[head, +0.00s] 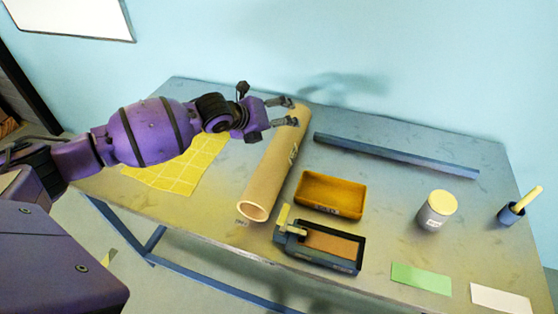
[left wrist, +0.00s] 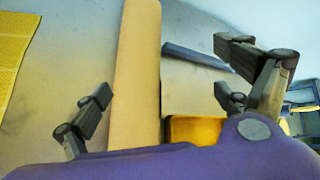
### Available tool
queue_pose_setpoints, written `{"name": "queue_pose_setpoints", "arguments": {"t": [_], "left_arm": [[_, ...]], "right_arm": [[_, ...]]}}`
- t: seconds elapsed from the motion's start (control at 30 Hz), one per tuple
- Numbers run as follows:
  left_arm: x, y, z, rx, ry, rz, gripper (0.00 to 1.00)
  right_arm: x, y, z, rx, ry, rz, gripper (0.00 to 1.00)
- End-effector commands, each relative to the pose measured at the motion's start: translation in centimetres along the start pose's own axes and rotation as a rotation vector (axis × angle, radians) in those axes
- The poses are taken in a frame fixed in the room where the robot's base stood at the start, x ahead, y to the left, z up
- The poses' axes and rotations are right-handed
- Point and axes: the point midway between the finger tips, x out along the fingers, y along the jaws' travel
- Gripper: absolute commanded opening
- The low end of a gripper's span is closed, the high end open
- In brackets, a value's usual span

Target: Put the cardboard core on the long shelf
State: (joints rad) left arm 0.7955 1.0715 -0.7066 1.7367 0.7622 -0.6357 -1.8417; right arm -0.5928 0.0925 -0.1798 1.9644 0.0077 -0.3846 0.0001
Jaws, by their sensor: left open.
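The cardboard core (head: 270,172) is a long tan tube lying on the table, its open end toward the front. It also shows in the left wrist view (left wrist: 138,70). My left gripper (head: 291,111) is open over the far end of the core. In the left wrist view, the fingers of this gripper (left wrist: 162,92) stand apart on either side of the core, with no clear grip on it. A long low blue-grey bar (head: 395,156) lies at the back right; I cannot tell whether it is the long shelf. My right gripper is not in view.
A yellow grid mat (head: 180,170) lies left of the core. An orange tray (head: 331,195) and a dark box with a lever (head: 320,247) stand right of it. A yellow-lidded jar (head: 437,210), a small cup (head: 511,213) and green (head: 421,278) and white cards (head: 501,298) are farther right.

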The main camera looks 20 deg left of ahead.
Motion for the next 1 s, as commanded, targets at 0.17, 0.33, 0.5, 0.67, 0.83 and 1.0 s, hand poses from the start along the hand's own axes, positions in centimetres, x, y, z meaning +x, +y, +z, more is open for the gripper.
{"name": "queue_pose_setpoints", "arguments": {"t": [0.17, 0.33, 0.5, 0.67, 0.83, 1.0], "left_arm": [[-0.1, 3.9, -4.2, 0.196, 0.192, 0.115, 0.93], [-0.2, 4.6, -4.8, 0.337, 0.229, 0.127, 0.93], [1.4, 4.8, -5.1, 0.352, 0.229, 0.123, 0.93], [3.1, 5.0, -5.4, 0.352, 0.227, 0.123, 0.93], [5.4, 5.3, -5.8, 0.351, 0.225, 0.121, 0.93], [7.1, 5.7, -6.3, 0.352, 0.226, 0.122, 0.93]], "right_arm": [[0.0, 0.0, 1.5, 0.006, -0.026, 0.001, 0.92], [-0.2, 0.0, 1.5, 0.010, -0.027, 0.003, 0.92], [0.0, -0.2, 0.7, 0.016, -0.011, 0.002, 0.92], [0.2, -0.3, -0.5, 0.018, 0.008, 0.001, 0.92], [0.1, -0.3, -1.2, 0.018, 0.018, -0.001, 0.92], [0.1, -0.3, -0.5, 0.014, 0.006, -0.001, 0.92]]}}
